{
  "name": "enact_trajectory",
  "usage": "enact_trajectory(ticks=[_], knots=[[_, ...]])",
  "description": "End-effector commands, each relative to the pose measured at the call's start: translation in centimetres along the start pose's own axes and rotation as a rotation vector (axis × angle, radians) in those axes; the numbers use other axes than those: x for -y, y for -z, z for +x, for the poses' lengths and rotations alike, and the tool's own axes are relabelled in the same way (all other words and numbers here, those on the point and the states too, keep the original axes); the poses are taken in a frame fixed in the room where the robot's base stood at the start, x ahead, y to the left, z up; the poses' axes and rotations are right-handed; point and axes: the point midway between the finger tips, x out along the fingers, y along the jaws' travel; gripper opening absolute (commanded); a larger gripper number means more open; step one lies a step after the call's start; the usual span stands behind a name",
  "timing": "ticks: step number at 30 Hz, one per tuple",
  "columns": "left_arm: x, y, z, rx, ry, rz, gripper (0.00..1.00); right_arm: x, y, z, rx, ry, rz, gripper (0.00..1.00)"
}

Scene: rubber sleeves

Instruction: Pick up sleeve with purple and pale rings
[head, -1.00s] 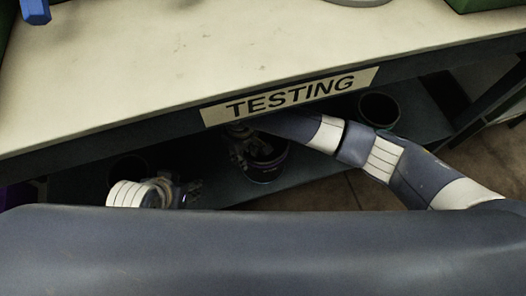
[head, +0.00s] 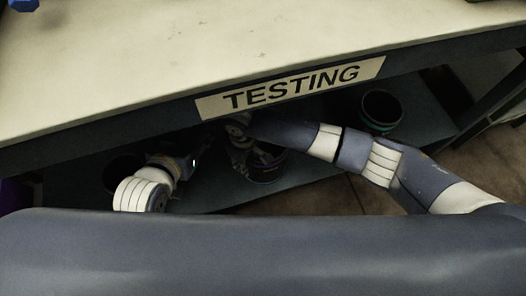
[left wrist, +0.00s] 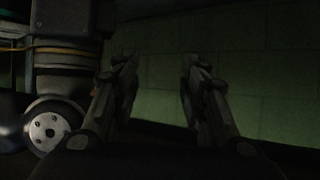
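A dark sleeve with a purple band and a thin pale line (head: 268,176) stands on the shelf under the bench, in the middle of the head view. My right gripper (head: 260,157) is at its upper part and covers some of it; whether the fingers are open or shut on it is too dark to tell. My left gripper (head: 194,158) is left of this sleeve in the head view, apart from it. In the left wrist view the left gripper (left wrist: 158,70) is open, with nothing between its fingers.
Another dark sleeve with a green ring (head: 380,112) stands at the right on the lower shelf (head: 315,165). A dark sleeve (head: 122,168) is at the left, partly behind my left arm. The bench top (head: 200,60) with its TESTING label (head: 290,88) overhangs the shelf.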

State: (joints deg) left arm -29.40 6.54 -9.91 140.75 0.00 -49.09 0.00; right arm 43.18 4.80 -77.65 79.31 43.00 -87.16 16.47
Motion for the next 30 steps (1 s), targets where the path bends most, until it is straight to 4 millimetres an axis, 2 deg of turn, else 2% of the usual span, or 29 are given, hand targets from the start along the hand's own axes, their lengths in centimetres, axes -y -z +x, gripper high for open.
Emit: enact_trajectory(ticks=[9,15,19,26,30], knots=[[-0.7,5.7,0.2,-0.281,-0.016,0.0,0.4,-0.3,-0.1,2.4,0.002,0.0,-0.001,0.3],[-1.1,8.3,-0.4,-0.411,-0.025,-0.002,0.4,-0.3,-0.1,3.4,0.0,0.001,-0.001,0.3],[-1.2,9.0,-0.7,-0.445,-0.027,-0.002,0.4,-0.3,-0.1,3.6,0.0,0.001,-0.002,0.3],[-1.2,9.1,-0.7,-0.449,-0.027,-0.002,0.4,-0.3,-0.1,3.6,0.0,0.001,-0.001,0.3],[-1.2,9.1,-0.7,-0.449,-0.027,-0.002,0.4,-0.3,-0.1,3.6,0.0,0.0,-0.001,0.0]])
